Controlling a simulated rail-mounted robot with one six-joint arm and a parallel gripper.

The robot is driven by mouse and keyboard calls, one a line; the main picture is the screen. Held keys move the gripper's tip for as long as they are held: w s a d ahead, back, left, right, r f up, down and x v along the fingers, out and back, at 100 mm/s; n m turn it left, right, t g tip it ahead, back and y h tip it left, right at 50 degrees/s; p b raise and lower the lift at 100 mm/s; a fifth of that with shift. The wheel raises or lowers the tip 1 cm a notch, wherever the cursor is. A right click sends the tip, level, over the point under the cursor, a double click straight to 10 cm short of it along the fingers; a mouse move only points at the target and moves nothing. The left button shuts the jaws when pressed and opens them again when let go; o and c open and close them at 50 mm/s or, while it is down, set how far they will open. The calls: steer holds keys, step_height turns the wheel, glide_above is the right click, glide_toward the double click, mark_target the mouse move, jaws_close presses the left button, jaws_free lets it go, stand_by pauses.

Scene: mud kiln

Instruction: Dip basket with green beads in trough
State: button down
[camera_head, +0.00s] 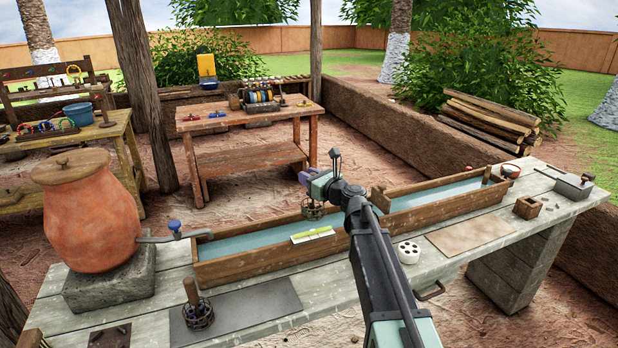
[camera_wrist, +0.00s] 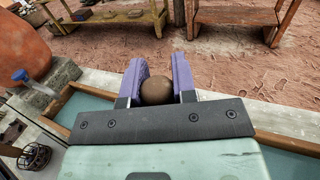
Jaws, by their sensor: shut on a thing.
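My gripper (camera_head: 305,179) is shut on the brown round-topped handle (camera_wrist: 156,91) of a small wire basket (camera_head: 313,210), which hangs below it over the trough. The colour of the beads in this basket is too small to tell. The long wooden trough (camera_head: 270,259) holds blue-green water, and the basket appears above or near its surface; I cannot tell whether it touches. A second wire basket (camera_head: 199,315) with a wooden handle stands on a grey slab at front left; it also shows in the wrist view (camera_wrist: 34,156).
A white card with a green strip (camera_head: 312,234) is at the trough's front wall. A white holed cup (camera_head: 408,252) stands in front. A tool table (camera_head: 250,118) is behind.

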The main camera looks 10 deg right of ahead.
mark_target(309, 200)
step_height(309, 200, down, 9)
steer(key=b, duration=0.7)
steer(key=shift+r+b, duration=0.15)
steer(key=shift+b, duration=0.25)
steer(key=shift+r, duration=0.1)
stand_by(2.4)
step_height(309, 200, up, 8)
steer(key=p, duration=0.8)
steer(key=shift+r+p, duration=0.25)
steer(key=shift+p, duration=0.1)
stand_by(0.6)
step_height(309, 200, up, 3)
steer(key=p, duration=0.3)
stand_by(0.4)
